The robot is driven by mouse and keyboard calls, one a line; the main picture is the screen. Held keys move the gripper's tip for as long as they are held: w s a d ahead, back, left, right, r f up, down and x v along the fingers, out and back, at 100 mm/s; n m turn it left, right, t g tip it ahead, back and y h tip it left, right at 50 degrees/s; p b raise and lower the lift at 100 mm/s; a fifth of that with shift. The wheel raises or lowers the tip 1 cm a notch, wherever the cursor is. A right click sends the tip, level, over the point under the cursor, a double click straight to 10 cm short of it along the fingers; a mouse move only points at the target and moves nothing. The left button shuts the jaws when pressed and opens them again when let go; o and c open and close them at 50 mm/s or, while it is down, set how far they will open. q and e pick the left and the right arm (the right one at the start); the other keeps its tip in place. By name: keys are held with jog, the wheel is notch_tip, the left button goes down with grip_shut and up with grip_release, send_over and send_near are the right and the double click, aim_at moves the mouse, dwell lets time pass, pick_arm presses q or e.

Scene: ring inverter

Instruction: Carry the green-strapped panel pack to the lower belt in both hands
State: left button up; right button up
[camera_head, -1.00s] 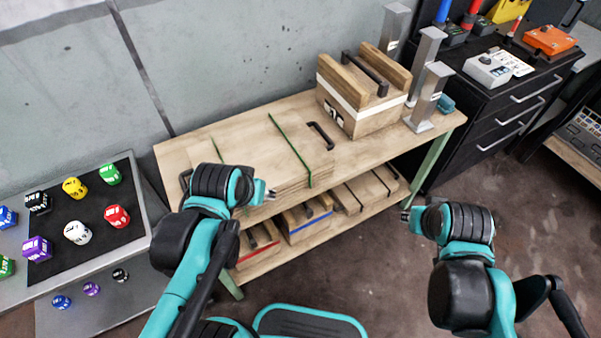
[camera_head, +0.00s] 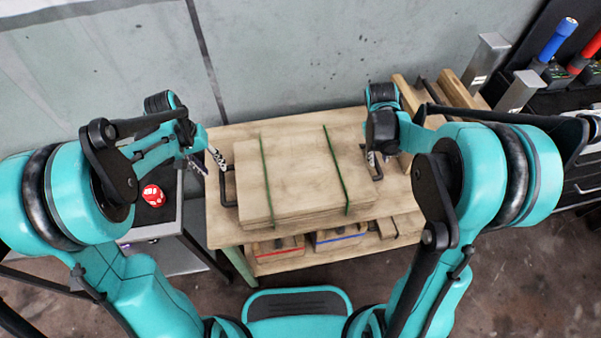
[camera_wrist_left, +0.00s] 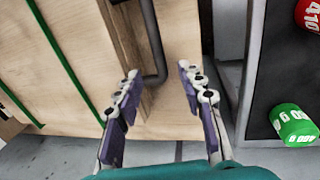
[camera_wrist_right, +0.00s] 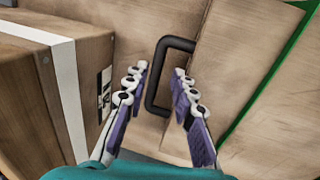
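The green-strapped panel pack (camera_head: 290,180) lies flat on the upper shelf of the wooden bench, with two green straps across it and a black handle at each end. My left gripper (camera_head: 207,165) is by the left handle (camera_head: 229,187). In the left wrist view its fingers (camera_wrist_left: 160,100) are spread open with that handle (camera_wrist_left: 153,45) between and beyond them. My right gripper (camera_head: 375,160) is by the right end. In the right wrist view its open fingers (camera_wrist_right: 155,90) are on either side of the right handle (camera_wrist_right: 158,75). I cannot tell whether either gripper touches.
A white-banded crate (camera_wrist_right: 70,85) stands close beside my right gripper. Packs with red (camera_head: 275,252) and blue (camera_head: 340,238) straps lie on the lower shelf. Metal posts (camera_head: 487,62) stand behind right.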

aim_at(221, 176)
pick_arm(q)
jog(key=shift+f, duration=0.1)
pick_arm(e)
jog(key=shift+f, duration=0.1)
